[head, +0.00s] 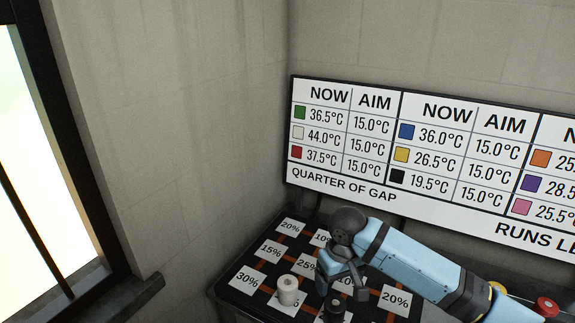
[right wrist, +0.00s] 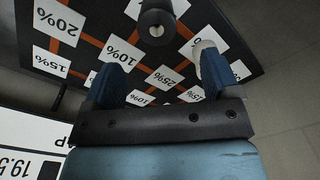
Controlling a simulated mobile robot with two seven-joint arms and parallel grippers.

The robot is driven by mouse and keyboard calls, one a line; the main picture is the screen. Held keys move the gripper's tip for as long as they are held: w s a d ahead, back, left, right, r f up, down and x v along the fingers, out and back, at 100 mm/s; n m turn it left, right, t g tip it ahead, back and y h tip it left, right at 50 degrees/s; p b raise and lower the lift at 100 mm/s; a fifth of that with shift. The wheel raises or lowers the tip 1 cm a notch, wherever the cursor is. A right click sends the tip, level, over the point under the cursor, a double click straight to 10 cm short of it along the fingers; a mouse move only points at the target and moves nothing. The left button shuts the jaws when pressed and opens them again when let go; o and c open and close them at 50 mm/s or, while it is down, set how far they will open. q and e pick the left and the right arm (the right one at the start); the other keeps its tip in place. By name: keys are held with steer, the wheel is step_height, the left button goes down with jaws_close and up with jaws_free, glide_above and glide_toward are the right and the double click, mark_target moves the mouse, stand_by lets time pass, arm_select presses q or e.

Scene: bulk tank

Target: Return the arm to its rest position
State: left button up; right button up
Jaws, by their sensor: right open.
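My right arm (head: 415,262) is light blue and reaches in from the right over the dark board in the head view. My right gripper (head: 341,283) is open and empty, pointing down above the board. Its two blue fingers stand apart in the right wrist view (right wrist: 158,75). A black cylinder (head: 335,308) stands just below the gripper, and it also shows beyond the fingers in the right wrist view (right wrist: 157,24). A white cylinder (head: 288,291) stands to its left on the board and is partly hidden by a finger in the right wrist view (right wrist: 204,45). My left gripper is not in view.
The dark board (head: 222,289) carries white percentage cards joined by orange lines. A temperature sign (head: 400,150) hangs behind it. Red (head: 546,306) and yellow (head: 497,288) round objects show at the lower right, beside my arm. A window is at the left.

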steer(key=s+a+f+n+t+y, duration=0.1)
steer(key=s+a+f+y, duration=0.15)
steer(key=s, duration=0.45)
steer(key=s+a+f+t+y, duration=0.1)
steer(key=s+f, duration=0.2)
steer(key=s, duration=0.4)
steer(key=s+d+m+t+h, duration=0.15)
steer(key=s+d+h, duration=0.25)
steer(key=s+d, duration=1.15)
steer(key=w+a+f+t+y+p, duration=0.3)
steer(key=w+a+f+t+p, duration=0.2)
steer(key=a+f+t+p, duration=0.1)
steer(key=shift+a+f+t, duration=0.65)
steer(key=shift+a+f, duration=0.3)
steer(key=shift+a, duration=0.3)
steer(key=shift+y, duration=0.25)
